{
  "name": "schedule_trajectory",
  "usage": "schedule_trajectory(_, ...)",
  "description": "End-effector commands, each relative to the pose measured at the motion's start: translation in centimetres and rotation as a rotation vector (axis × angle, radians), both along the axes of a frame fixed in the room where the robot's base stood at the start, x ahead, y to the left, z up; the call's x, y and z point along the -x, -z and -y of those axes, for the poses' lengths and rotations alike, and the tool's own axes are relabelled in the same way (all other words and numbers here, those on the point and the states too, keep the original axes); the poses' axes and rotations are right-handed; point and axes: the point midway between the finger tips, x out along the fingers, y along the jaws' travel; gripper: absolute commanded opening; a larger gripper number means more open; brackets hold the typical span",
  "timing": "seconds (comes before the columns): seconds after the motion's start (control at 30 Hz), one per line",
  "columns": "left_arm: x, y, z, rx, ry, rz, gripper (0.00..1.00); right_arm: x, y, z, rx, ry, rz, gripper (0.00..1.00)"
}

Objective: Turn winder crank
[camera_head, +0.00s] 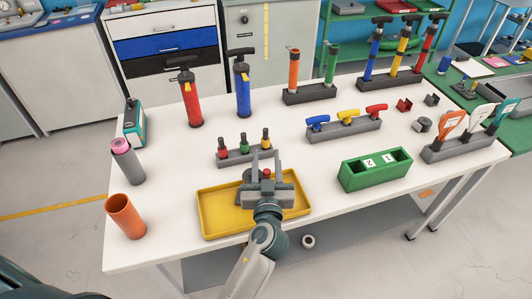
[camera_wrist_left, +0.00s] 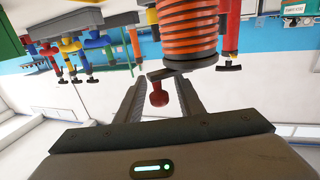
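My left gripper (camera_head: 265,160) is over the yellow tray (camera_head: 222,222) at the table's front edge. It is open, with its fingers apart. In the left wrist view the open fingers (camera_wrist_left: 160,98) stand either side of a red knob (camera_wrist_left: 158,97), with a gap on each side. The knob is on a dark crank arm (camera_wrist_left: 168,74), next to an orange ribbed drum (camera_wrist_left: 190,25). In the head view the red knob (camera_head: 267,174) shows between the fingers; most of the winder is hidden behind my gripper. My right gripper is not in view.
Behind the tray is a grey block (camera_head: 236,160) with several small coloured-collar pieces. A green box (camera_head: 375,176) stands to the right. An orange cylinder (camera_head: 125,216) and a grey tube (camera_head: 128,162) stand at the left. Red (camera_head: 190,98) and blue (camera_head: 242,90) pumps stand farther back.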

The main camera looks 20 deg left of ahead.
Motion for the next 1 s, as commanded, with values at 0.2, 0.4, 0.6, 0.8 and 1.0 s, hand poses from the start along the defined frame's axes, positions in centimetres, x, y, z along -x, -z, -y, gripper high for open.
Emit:
schedule_trajectory(0.2,0.02,0.01,0.01,0.000,0.000,0.000,0.35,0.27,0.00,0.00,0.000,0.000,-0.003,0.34)
schedule_trajectory(0.4,0.01,0.01,-0.01,0.000,0.000,0.000,0.04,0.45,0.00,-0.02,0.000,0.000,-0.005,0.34)
schedule_trajectory(0.6,0.01,0.01,-0.01,0.000,0.001,0.000,0.00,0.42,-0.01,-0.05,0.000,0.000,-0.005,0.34)
schedule_trajectory(0.8,0.12,-0.05,0.03,0.000,0.024,-0.001,0.00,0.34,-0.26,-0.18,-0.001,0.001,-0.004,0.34)
schedule_trajectory(1.0,0.36,-0.15,0.18,-0.001,0.096,-0.001,0.00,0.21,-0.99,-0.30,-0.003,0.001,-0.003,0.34)
